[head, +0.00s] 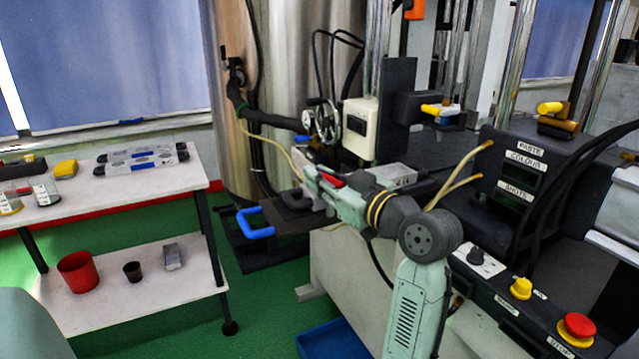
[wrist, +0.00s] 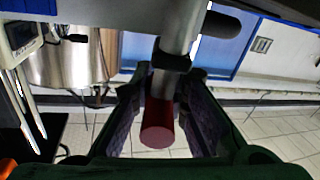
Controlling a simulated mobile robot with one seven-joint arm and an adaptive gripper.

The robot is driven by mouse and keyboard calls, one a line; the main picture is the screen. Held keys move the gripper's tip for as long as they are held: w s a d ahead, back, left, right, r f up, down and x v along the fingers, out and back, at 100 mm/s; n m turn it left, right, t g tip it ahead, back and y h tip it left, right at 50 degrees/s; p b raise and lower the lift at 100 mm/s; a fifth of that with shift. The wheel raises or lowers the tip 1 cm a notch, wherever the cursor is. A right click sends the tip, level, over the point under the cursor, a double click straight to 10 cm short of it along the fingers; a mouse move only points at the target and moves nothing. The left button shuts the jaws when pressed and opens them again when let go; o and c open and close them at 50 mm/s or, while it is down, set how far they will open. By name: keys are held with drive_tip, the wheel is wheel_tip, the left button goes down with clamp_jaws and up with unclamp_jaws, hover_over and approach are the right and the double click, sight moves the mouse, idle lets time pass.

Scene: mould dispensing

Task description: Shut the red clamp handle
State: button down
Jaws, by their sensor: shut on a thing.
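The red clamp handle (wrist: 157,124) shows in the wrist view as a red cylinder on a grey metal rod with a dark collar. My gripper (wrist: 155,112) has one finger on each side of it and is shut on it. In the head view a bit of the red handle (head: 331,180) shows at my gripper (head: 318,186), beside the machine. Most of the clamp is hidden there by my gripper and arm.
A dark plate with blue handles (head: 255,222) sticks out left of the machine. A grey block (head: 392,174) lies behind my wrist. A white two-level table (head: 120,180) stands at the left. A control panel with a red stop button (head: 576,328) is at the lower right.

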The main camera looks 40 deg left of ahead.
drive_tip(key=shift+w+m+t+h, duration=0.2)
drive_tip(key=shift+m+t+h, duration=0.4)
drive_tip(key=shift+m+t, duration=1)
drive_tip(key=shift+d+t, duration=0.1)
drive_tip(key=shift+t, duration=0.4)
drive_tip(key=c, duration=1.6)
unclamp_jaws()
drive_tip(key=shift+o, duration=0.2)
drive_tip(key=v, duration=1.2)
